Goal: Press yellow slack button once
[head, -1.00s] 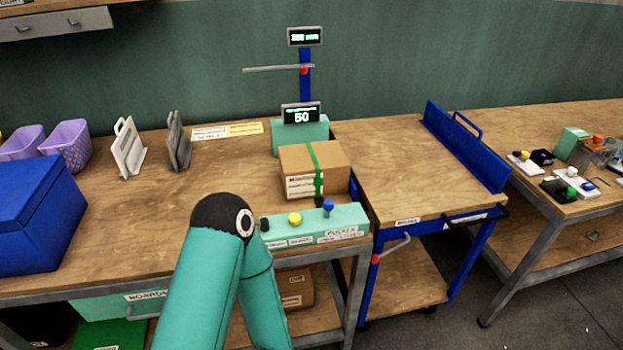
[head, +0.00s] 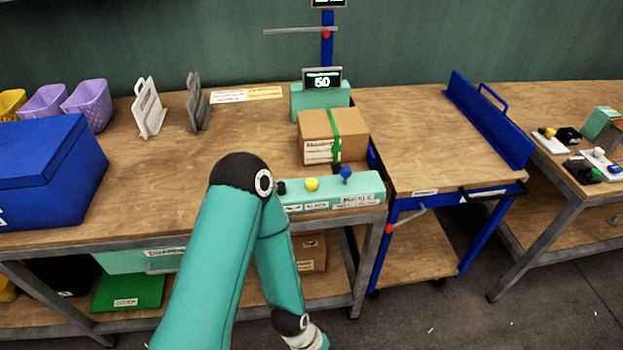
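The yellow button (head: 311,184) sits on a teal control panel (head: 365,191) at the front edge of the wooden bench. A black knob (head: 281,188) is to its left and a blue knob (head: 346,173) to its right. White labels run along the panel's front; one below the yellow button seems to read "SLACK". One of my teal arms rises from the bottom, bends at a black elbow left of the panel and runs down again in front of the bench. Its gripper is below the frame. My other arm and gripper are not in view.
A strapped cardboard box (head: 351,138) stands behind the panel. Behind it a teal unit (head: 298,100) carries a display reading 50. A blue bin (head: 50,170) is at left. A blue-framed cart (head: 435,140) adjoins the bench at right. The bench middle is clear.

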